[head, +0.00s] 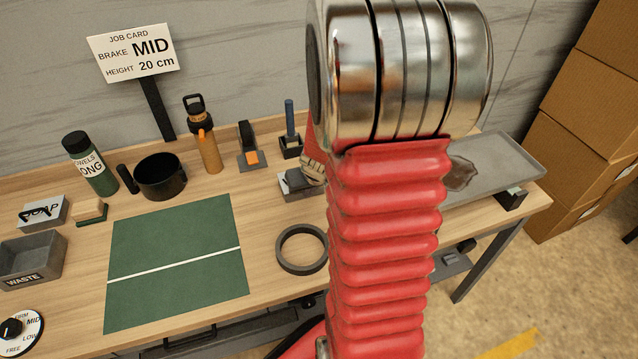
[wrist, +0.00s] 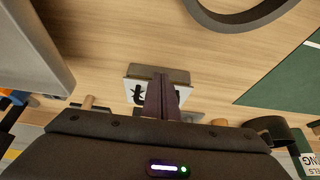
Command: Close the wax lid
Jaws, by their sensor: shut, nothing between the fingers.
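A small grey box (head: 296,186), which looks like the wax box, stands on the bench behind the dark ring, partly hidden by my arm in the head view. In the wrist view the box (wrist: 135,92) shows a grey-brown side and a pale face with black lettering, mostly covered by my fingers. I cannot tell its lid's angle. My gripper (wrist: 162,80) is shut and empty, its dark fingers in front of the box; whether they touch it is unclear.
A dark ring (head: 280,254) lies in front of the box, with a green mat (head: 175,235) to its left. A grey tray (head: 510,155) is at the right. A dark mug (head: 160,178), an orange bottle (head: 208,150) and a blue-handled tool (head: 290,120) stand behind.

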